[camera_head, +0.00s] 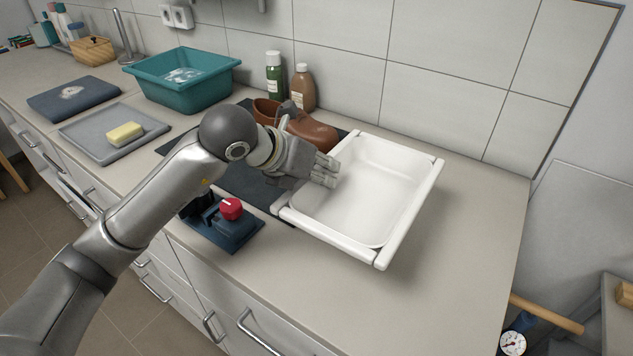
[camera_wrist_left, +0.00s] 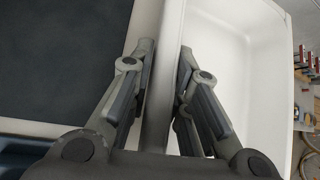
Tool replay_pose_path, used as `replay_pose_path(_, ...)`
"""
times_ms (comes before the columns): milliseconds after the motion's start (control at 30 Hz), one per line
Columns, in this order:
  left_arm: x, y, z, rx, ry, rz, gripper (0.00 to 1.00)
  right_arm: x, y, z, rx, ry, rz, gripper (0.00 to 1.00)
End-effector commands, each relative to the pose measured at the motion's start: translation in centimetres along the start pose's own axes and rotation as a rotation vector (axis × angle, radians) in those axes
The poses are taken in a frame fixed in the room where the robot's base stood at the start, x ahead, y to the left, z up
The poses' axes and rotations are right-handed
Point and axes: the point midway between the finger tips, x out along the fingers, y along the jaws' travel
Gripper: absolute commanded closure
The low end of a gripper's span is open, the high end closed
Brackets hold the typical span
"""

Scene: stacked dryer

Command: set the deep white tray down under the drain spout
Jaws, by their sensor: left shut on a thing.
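The deep white tray (camera_head: 405,213) is on or just over the worktop at the right, level and empty. My left gripper (camera_head: 328,172) is at the tray's left side, its fingers shut on the left rim. In the left wrist view the rim of the tray (camera_wrist_left: 160,105) runs between the two fingers of my left gripper (camera_wrist_left: 165,52), one outside and one inside the tray. I cannot tell whether the tray's base touches the worktop. No drain spout shows in either view. My right gripper is not in view.
A dark mat (camera_head: 246,182) with brown shoes (camera_head: 312,131) lies left of the tray. A blue stand with a red knob (camera_head: 231,208) is near the front edge. A teal basin (camera_head: 185,88) and grey tray (camera_head: 100,143) stand farther left. The worktop right of the tray (camera_head: 480,225) is clear.

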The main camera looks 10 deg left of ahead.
Motion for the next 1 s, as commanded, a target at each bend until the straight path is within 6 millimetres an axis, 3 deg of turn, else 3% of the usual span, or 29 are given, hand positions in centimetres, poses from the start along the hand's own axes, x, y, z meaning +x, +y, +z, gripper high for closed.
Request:
replay_pose_path(100,1.9,1.5,-0.3,-0.004,0.001,0.000,1.00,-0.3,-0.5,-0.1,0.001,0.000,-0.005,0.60)
replay_pose_path(400,4.3,3.3,-0.7,-0.004,0.001,0.000,1.00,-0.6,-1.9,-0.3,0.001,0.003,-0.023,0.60)
replay_pose_path(567,5.8,3.7,-2.3,-0.002,0.001,-0.002,1.00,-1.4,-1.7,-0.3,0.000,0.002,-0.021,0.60)
replay_pose_path(1000,6.5,4.0,-2.9,0.000,-0.003,-0.001,1.00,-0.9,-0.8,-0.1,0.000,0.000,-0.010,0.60)
